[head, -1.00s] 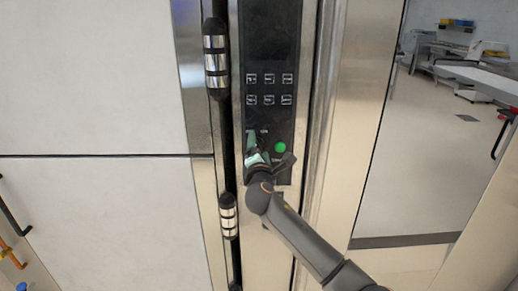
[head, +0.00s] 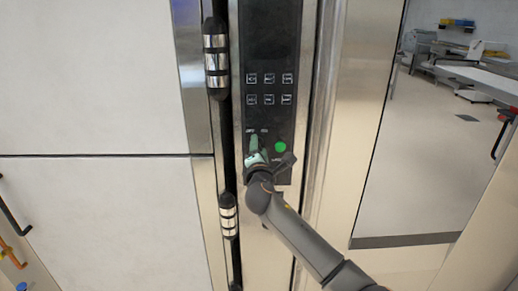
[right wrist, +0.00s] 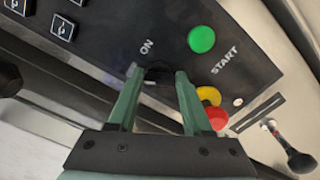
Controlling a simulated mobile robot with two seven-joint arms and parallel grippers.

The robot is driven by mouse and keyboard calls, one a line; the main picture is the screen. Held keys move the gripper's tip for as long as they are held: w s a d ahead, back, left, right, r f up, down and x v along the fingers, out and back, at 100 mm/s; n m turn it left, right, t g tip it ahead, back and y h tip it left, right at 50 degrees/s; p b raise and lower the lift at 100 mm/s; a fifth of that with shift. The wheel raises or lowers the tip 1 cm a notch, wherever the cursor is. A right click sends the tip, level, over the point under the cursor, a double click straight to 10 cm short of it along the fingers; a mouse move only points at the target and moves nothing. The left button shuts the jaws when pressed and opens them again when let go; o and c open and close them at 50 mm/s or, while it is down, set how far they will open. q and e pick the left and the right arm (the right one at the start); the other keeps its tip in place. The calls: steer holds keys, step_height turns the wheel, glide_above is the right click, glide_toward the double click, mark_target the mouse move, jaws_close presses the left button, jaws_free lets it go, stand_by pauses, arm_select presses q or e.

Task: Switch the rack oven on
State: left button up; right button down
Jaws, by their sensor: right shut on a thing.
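The rack oven's dark control panel (head: 268,60) stands upright in the middle of the head view. My right gripper (head: 257,146) is at its lower part. In the right wrist view, the green fingers of my right gripper (right wrist: 159,74) are shut on a small black switch knob (right wrist: 159,78), beside the printed word ON. The fingers partly cover the knob, and I cannot tell which way it points. A green button (right wrist: 201,39) marked START sits right of the fingers; it also shows in the head view (head: 280,147). My left gripper is not in view.
A red button (right wrist: 217,117) with a yellow collar sits close to the right finger. A vertical bar with metal bands (head: 216,60) runs left of the panel. A glazed steel door (head: 420,170) is at right. White panels (head: 90,80) fill the left.

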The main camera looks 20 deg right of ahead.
steer(key=shift+f, duration=0.1)
steer(key=m+b, duration=0.1)
steer(key=m, duration=0.1)
steer(key=shift+f+m+b, duration=0.1)
steer(key=shift+m+b, duration=0.2)
steer(key=shift+b, duration=0.1)
steer(key=m+b, duration=0.2)
steer(key=m, duration=0.1)
steer(key=shift+m, duration=0.4)
steer(key=m+b, duration=0.2)
steer(key=m, duration=0.3)
steer(key=shift+b, duration=0.3)
steer(key=shift+m, duration=0.3)
steer(key=shift+c, duration=1.6)
jaws_free()
